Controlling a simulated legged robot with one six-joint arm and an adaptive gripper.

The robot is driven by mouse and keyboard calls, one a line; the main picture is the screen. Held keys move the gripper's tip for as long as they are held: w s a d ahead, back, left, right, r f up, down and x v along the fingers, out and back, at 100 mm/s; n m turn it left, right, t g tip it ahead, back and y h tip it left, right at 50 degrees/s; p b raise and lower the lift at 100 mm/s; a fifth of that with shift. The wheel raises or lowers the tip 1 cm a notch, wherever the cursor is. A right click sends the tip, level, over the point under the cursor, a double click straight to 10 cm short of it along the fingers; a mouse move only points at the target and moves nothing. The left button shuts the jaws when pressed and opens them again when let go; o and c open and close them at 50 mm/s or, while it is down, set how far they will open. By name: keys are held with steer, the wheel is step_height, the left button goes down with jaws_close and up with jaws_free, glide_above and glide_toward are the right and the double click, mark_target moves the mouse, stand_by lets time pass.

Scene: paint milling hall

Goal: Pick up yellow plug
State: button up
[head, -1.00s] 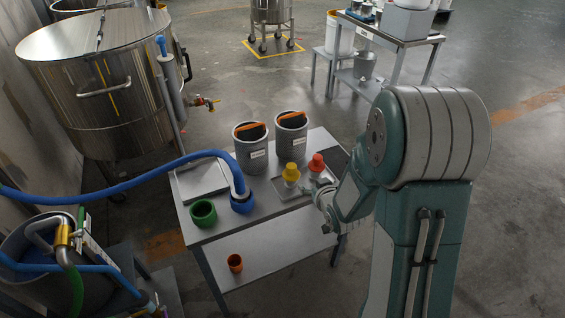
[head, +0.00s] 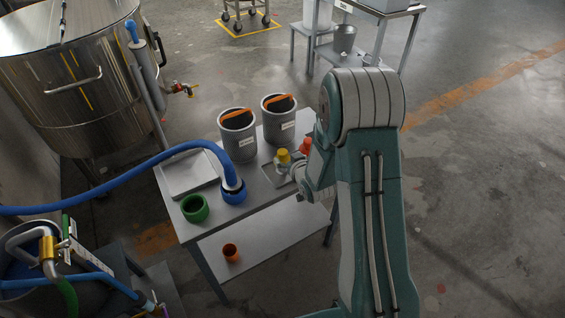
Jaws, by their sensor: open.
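The yellow plug (head: 283,156) stands on a small tray on the metal table, with a red plug (head: 305,144) just to its right. My arm reaches in from the right and covers part of the tray and the lower part of the red plug. My gripper (head: 292,172) is beside the yellow plug, at its front right in the picture. It is open. The fingertips are small and partly hidden, so I cannot tell whether they touch the plug.
On the table (head: 212,222) stand two grey buckets (head: 239,140) with orange handles, a green ring (head: 195,208) and a blue ring (head: 233,192) with a blue hose in it. An orange cup (head: 231,252) is on the lower shelf. A steel tank (head: 75,85) stands at the left.

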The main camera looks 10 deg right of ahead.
mark_target(282, 151)
steer(key=x, duration=0.4)
steer(key=shift+w+a+f, duration=0.1)
steer(key=shift+a+f, duration=0.05)
jaws_close()
steer(key=shift+r, duration=1.45)
steer(key=s+d+r, duration=0.4)
steer(key=s+r, duration=0.6)
steer(key=s, duration=0.3)
step_height(282, 151, up, 7)
steer(key=shift+s, duration=0.2)
steer(key=shift+f, duration=0.15)
